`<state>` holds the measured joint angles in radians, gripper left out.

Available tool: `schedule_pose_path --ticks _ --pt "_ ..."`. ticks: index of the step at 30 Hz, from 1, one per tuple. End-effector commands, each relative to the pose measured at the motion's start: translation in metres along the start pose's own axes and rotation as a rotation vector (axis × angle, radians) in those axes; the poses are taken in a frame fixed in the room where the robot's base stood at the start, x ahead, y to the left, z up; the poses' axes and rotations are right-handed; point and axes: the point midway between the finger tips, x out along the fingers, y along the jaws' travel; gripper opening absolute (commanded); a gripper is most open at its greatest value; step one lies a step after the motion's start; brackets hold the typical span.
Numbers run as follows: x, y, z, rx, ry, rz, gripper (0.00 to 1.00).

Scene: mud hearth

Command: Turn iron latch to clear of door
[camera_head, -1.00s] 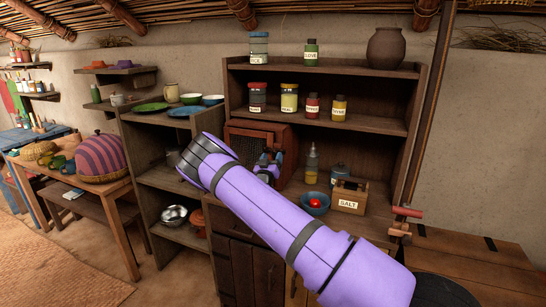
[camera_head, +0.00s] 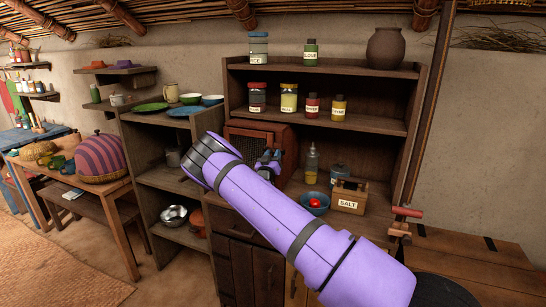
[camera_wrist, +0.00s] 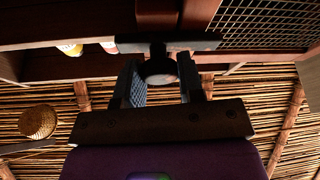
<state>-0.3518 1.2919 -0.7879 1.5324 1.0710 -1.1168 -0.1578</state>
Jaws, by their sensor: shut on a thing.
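A small reddish-brown wooden cabinet (camera_head: 238,130) with a mesh door (camera_wrist: 265,22) stands on the counter of the shelf unit. In the wrist view the dark iron latch (camera_wrist: 205,42) lies as a straight bar across the picture, crossing the wooden uprights beside the mesh. Its round dark knob (camera_wrist: 159,70) sits between my fingers. My gripper (camera_wrist: 160,82) is shut on this knob, one finger on each side. In the head view my gripper (camera_head: 269,158) is small at the cabinet's front. The latch is too small and covered to make out there.
A blue bowl with a red thing (camera_head: 314,209), a salt box (camera_head: 349,197) and a bottle (camera_head: 311,163) stand right of the cabinet. Jars (camera_head: 289,98) line the shelf above. Plates (camera_head: 185,111) lie on the left unit.

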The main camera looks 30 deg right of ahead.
Motion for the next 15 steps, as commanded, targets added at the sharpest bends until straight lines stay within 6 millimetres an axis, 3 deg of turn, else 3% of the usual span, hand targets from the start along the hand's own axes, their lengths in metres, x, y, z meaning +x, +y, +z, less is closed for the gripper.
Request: schedule_pose_path --ticks 15 --pt "0.0008 -0.0003 0.0 0.308 -0.001 0.129 0.12"
